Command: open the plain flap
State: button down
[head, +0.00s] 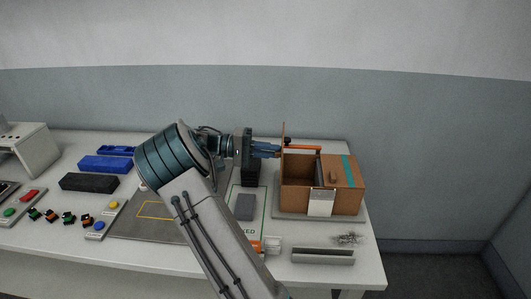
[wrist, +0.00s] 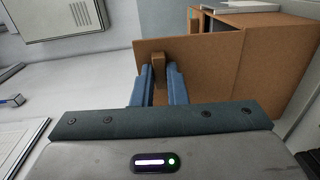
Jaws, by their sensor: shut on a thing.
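The cardboard box (head: 296,200) stands at the right of the table. Its plain flap (head: 283,133) stands about upright at the box's left side, and the left half of the top is open. In the wrist view the plain flap (wrist: 205,65) is a bare brown panel with a small brown tab (wrist: 158,73). My gripper (wrist: 158,88) has its blue fingers on both sides of this tab, shut on it. In the head view my gripper (head: 277,150) reaches the flap from the left. The other flap (head: 340,167), with a teal strip and a knob, lies closed on the right.
An orange bar (head: 304,148) shows at the box's back edge. A white label (head: 321,203) hangs on its front. A grey channel (head: 322,256) lies in front, with a metallic tangle (head: 347,238) nearby. A grey block (head: 245,207) sits left of the box. Blue (head: 104,164) and black bins (head: 88,182) are farther left.

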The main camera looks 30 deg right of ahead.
jog(key=shift+w+a+f, duration=0.2)
jog(key=shift+a+f, duration=0.15)
jog(key=shift+a, duration=0.05)
jog(key=c, duration=1.4)
grip_release()
jog(key=shift+f, duration=0.1)
jog(key=shift+c, duration=0.2)
jog(key=shift+r, duration=0.2)
